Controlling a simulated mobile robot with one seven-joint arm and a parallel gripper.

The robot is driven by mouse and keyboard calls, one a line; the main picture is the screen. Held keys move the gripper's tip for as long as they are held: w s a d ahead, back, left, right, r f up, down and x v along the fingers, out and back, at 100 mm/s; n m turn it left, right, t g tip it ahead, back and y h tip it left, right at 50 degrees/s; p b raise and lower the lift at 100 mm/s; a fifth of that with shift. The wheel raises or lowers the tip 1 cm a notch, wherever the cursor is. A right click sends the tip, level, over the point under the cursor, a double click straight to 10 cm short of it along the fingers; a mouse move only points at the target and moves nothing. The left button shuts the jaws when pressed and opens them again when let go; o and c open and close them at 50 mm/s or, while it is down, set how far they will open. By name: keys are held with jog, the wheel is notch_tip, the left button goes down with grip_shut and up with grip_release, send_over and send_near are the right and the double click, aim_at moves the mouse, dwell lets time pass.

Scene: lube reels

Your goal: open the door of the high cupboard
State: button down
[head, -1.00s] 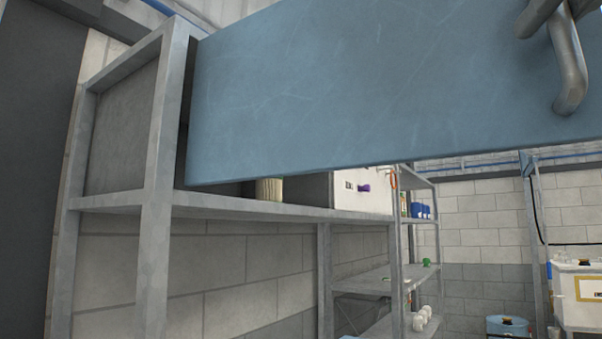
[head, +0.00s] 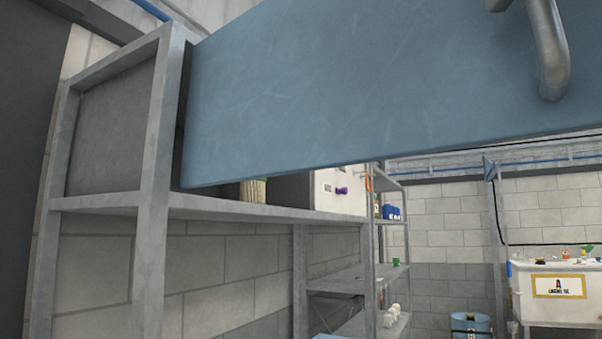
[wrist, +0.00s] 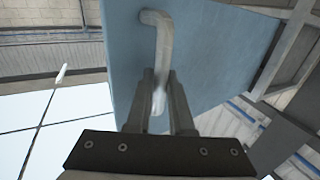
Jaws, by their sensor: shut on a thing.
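The high cupboard (head: 152,225) has a grey frame on the left of the head view. Its blue door (head: 330,90) stands swung outward, so part of the inside shows beneath its lower edge. The door's grey bent handle (head: 552,55) is at the upper right, cut off by the frame top. In the wrist view the blue door (wrist: 215,50) fills the upper middle. My gripper (wrist: 161,80) has its two fingers on either side of the handle (wrist: 163,35), shut on its lower part. The head view does not clearly show the fingers.
A ribbed cylinder (head: 254,191) and a white-fronted box (head: 345,202) stand on the cupboard's shelf. An open rack (head: 368,250) with small items stands beyond. At the right are a white tank (head: 560,300) and a blue drum (head: 470,322). A dark wall panel (head: 30,100) borders the left.

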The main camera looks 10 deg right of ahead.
jog(key=shift+s+a, duration=0.2)
jog(key=shift+a, duration=0.15)
jog(key=c, duration=0.8)
grip_release()
jog(key=s+a+p, duration=0.2)
jog(key=s+a, duration=0.1)
jog(key=s, duration=1.4)
jog(key=shift+s+a, duration=0.1)
